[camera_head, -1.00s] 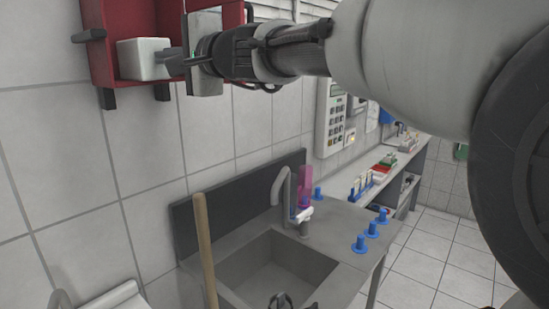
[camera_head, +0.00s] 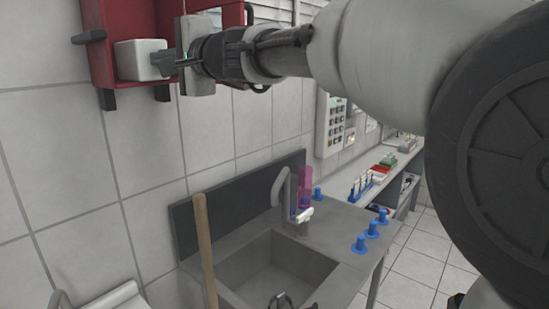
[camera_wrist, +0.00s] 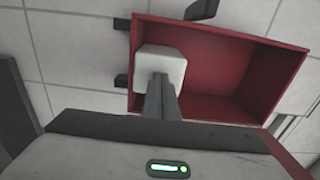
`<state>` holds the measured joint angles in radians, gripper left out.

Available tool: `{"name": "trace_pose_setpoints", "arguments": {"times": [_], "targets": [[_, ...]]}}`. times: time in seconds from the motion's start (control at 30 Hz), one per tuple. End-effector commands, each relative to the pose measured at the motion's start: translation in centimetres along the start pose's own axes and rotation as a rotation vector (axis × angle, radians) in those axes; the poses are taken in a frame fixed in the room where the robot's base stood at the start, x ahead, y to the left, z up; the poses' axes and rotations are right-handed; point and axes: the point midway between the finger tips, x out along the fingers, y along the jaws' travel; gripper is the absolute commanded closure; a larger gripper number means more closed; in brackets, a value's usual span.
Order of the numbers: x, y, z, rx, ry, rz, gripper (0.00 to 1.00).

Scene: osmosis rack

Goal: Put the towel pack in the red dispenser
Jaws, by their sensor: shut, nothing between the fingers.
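The red dispenser (camera_head: 100,62) is an open box on the tiled wall at the upper left of the head view. It fills the upper middle of the wrist view (camera_wrist: 235,65). The towel pack (camera_head: 138,59), a white block, sits inside the dispenser near one end; it also shows in the wrist view (camera_wrist: 160,64). My gripper (camera_head: 163,63) is shut, with its fingertips at the side of the pack, touching or very close. In the wrist view the closed fingers (camera_wrist: 160,84) overlap the pack's near face. The pack is not between the fingers.
Below is a steel sink (camera_head: 272,272) with a faucet (camera_head: 285,195). A wooden handle (camera_head: 204,245) stands in front of it. Blue pegs (camera_head: 371,229) stand on the counter to the right. A keypad box (camera_head: 331,122) hangs on the wall.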

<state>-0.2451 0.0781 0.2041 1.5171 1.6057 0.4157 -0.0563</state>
Motion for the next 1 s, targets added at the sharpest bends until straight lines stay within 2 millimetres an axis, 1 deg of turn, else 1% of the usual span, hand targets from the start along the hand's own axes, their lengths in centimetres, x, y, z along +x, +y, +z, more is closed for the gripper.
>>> {"name": "trace_pose_setpoints", "arguments": {"times": [0.17,0.5,0.73,0.87,1.0], "targets": [[0.7,0.1,0.0,0.001,0.0,0.001,1.0],[0.7,0.0,0.0,0.001,0.0,0.0,1.0],[1.2,0.0,0.1,0.001,-0.001,-0.001,1.0],[0.9,0.0,0.0,0.0,0.0,-0.001,1.0],[-0.5,0.1,0.0,-0.001,0.001,-0.002,1.0]]}}
